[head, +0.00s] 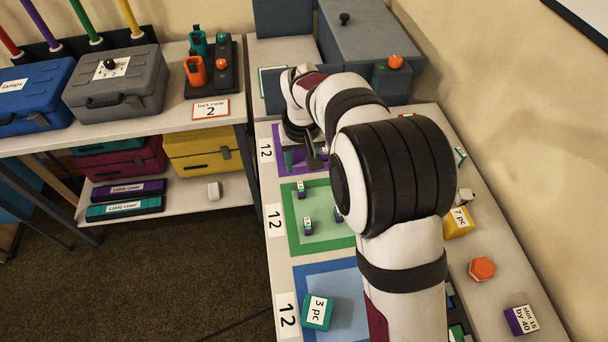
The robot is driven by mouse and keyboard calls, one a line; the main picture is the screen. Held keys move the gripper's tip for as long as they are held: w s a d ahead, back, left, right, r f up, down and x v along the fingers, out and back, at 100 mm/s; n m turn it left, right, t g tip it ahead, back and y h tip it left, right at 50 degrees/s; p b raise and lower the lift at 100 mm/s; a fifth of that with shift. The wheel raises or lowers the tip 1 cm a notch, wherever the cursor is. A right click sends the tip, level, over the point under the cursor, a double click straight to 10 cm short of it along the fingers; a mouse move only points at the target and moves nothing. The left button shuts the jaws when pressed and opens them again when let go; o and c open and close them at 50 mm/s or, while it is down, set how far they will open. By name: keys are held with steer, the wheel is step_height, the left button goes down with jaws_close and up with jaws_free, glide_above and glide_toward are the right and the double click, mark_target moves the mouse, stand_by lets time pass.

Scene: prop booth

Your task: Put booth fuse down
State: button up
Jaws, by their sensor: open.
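My gripper (315,153) is open at the far end of the bench, low over the purple-bordered mat (281,133). A small purple-and-white block (324,152), perhaps a booth fuse, shows right beside the fingertips. I cannot tell whether it touches them or rests on the mat. Similar small blocks with white labels stand on the green-bordered mat (293,244): one near its top left (301,190), one lower (308,226), and one partly hidden by my arm (338,215). My arm hides the right side of the mats.
A blue-bordered mat (300,272) holds a teal "3 pc" block (317,311). A yellow "7 pc" block (459,222), an orange hexagonal piece (481,269) and a purple block (521,320) stand right of my arm. A grey cabinet (370,45) closes off the back.

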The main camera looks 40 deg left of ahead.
steer(key=s+d+r+m, duration=0.1)
steer(key=d+r+m, duration=0.3)
steer(key=d, duration=0.6)
steer(key=s+d+r+m, duration=0.1)
steer(key=d+r+m, duration=0.1)
steer(key=d+r, duration=0.55)
steer(key=s+d+f+m+g, duration=0.1)
steer(key=s+d+m, duration=0.7)
steer(key=s+d, duration=0.8)
steer(key=shift+s+f+m+y, duration=0.3)
steer(key=shift+s+f+y, duration=0.15)
steer(key=shift+s, duration=0.65)
